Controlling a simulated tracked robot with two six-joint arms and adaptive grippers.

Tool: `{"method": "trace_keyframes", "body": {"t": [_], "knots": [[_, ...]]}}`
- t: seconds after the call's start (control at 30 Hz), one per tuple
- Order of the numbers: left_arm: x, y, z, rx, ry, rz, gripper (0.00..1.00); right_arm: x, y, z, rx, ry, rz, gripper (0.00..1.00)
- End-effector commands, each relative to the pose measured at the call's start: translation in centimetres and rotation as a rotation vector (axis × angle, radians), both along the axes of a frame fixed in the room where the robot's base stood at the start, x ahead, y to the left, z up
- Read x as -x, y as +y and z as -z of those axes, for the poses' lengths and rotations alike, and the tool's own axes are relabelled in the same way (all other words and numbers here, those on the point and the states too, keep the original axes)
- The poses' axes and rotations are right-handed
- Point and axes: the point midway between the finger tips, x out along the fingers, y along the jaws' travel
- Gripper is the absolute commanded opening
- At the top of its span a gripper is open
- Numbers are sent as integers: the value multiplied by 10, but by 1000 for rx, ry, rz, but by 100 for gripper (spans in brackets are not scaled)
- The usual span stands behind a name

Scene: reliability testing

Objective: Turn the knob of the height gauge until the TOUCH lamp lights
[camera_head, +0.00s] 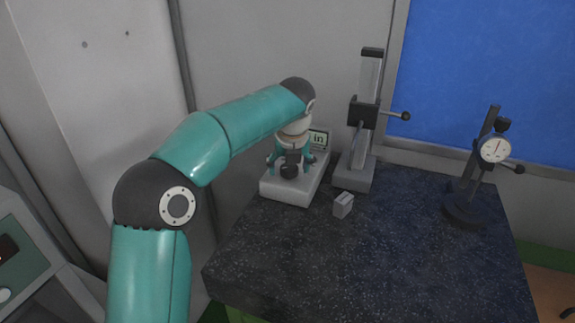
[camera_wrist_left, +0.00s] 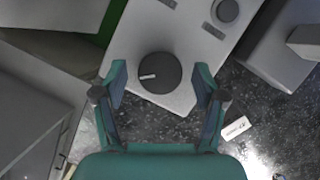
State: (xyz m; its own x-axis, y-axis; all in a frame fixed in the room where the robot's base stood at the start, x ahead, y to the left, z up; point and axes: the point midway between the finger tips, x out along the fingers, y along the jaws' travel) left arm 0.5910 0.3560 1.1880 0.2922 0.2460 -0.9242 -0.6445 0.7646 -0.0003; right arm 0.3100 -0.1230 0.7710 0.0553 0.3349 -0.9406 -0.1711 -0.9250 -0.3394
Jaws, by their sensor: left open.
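A pale unit (camera_head: 290,191) with a small display reading "in" (camera_head: 318,140) stands at the back left of the dark table. Its dark round knob (camera_head: 289,172) also shows in the left wrist view (camera_wrist_left: 160,74), with a white mark pointing left. A grey column (camera_head: 366,85) with a dark slider stands just right of the unit. My left gripper (camera_head: 290,162) is open over the unit, its fingers either side of the knob in the wrist view (camera_wrist_left: 161,82), with gaps on both sides. No lit lamp can be made out. My right gripper is out of view.
A small grey block (camera_head: 343,206) lies in front of the column. A dial indicator on a black stand (camera_head: 464,208) is at the right of the table (camera_head: 345,260). The table's front middle is clear. A wall closes off the left.

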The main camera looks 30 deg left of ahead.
Motion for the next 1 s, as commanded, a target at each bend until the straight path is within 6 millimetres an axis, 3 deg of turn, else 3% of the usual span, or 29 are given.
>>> {"method": "trace_keyframes", "body": {"t": [0.03, 0.37, 0.4, 0.73, 1.0], "knots": [[0, 0, 0, 0, 0, 0, 68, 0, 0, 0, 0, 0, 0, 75], [0, 0, 0, 0, 0, 0, 13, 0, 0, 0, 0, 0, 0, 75], [1, 7, 0, 0, 0, -6, 11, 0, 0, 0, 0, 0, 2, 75], [0, 0, -1, -2, 0, -45, 11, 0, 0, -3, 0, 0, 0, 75], [-1, 0, -1, -3, 0, -200, 11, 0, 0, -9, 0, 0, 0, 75]]}}
